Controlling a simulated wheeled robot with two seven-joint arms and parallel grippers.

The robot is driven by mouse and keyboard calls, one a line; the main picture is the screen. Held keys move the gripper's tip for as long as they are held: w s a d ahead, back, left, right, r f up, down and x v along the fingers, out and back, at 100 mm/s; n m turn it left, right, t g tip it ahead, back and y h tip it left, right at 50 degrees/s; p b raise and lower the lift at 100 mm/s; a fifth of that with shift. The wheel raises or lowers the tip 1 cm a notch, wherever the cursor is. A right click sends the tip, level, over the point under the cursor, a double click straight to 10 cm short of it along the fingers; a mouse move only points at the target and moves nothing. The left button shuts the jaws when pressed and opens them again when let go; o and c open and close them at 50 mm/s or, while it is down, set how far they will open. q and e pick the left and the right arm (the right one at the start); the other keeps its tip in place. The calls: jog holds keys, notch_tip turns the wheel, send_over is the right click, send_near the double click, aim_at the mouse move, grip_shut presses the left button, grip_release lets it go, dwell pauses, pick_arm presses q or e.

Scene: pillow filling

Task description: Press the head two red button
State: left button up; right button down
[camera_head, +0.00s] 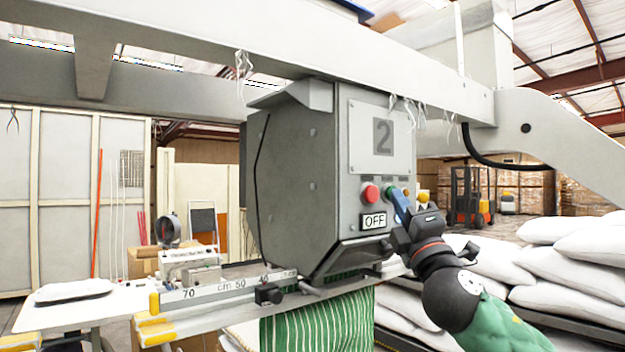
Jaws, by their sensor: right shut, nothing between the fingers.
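The head two box (355,240) hangs under a beam and carries a plate with the number 2 (383,137). A red button (370,194) sits on the left of its front face, above a label reading OFF (374,221). A green button (391,190) is just right of the red one, partly hidden. My right gripper (398,202) is shut and empty. Its blue fingertips are in front of the panel, to the right of the red button, near the green one. I cannot tell whether they touch the panel. My left gripper is not in view.
A yellow button (423,197) shows right of my gripper. A ruler rail (225,290) and a green striped cloth (318,320) are below the box. White sacks (560,270) are stacked at right. A beam (300,50) runs overhead. A white table (70,312) is at left.

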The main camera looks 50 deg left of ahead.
jog(key=shift+d, duration=0.65)
